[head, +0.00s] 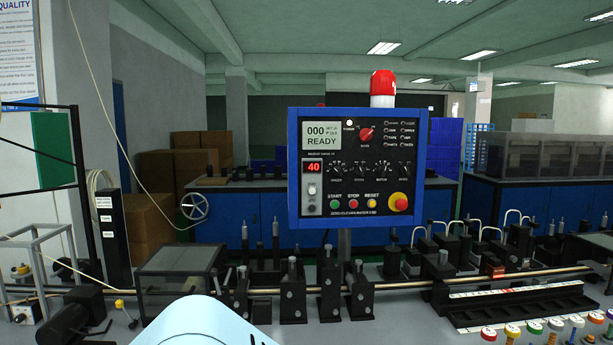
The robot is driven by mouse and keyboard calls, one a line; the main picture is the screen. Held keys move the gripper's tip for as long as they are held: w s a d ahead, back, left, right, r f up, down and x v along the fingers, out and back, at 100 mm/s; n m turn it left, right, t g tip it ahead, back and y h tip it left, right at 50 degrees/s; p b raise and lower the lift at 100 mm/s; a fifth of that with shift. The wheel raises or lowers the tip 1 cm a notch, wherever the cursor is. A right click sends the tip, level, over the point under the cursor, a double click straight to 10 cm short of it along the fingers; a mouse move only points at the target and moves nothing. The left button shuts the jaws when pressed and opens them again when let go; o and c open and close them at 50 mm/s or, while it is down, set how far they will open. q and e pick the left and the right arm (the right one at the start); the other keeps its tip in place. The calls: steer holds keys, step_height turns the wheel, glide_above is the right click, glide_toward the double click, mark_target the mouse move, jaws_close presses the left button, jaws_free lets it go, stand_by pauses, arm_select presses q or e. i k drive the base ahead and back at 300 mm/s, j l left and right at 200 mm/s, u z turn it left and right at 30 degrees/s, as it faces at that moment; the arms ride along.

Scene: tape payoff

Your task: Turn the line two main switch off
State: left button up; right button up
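A blue-framed control panel (357,168) stands in the middle of the head view. It carries a red rotary knob (366,133) at the upper middle, with labels too small to read surely. A grey display (322,136) reads 000 and READY, and a small red display (312,168) reads 40. A white toggle (312,190) sits below it. Green, red and yellow buttons line the lower edge beside a red emergency-stop knob (398,202). I cannot tell which control is the line two main switch. Neither of my grippers is in view.
A red beacon (383,83) stands above the panel. A long metal rail (400,285) with black clamps crosses below it. Several coloured-cap bottles (512,331) stand at lower right. A handwheel (194,206) and cardboard boxes (189,160) are at left.

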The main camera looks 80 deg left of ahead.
mark_target(365, 134)
steer(key=u, duration=2.25)
steer(key=i+l, duration=0.1)
steer(key=l, duration=0.85)
steer(key=i+l+z, duration=0.1)
steer(key=l, duration=0.35)
steer(key=i+l, duration=0.1)
steer(key=l, duration=0.35)
steer(key=i+l, duration=0.1)
steer(key=l, duration=0.35)
steer(key=i+l+z, duration=0.1)
steer(key=l, duration=0.35)
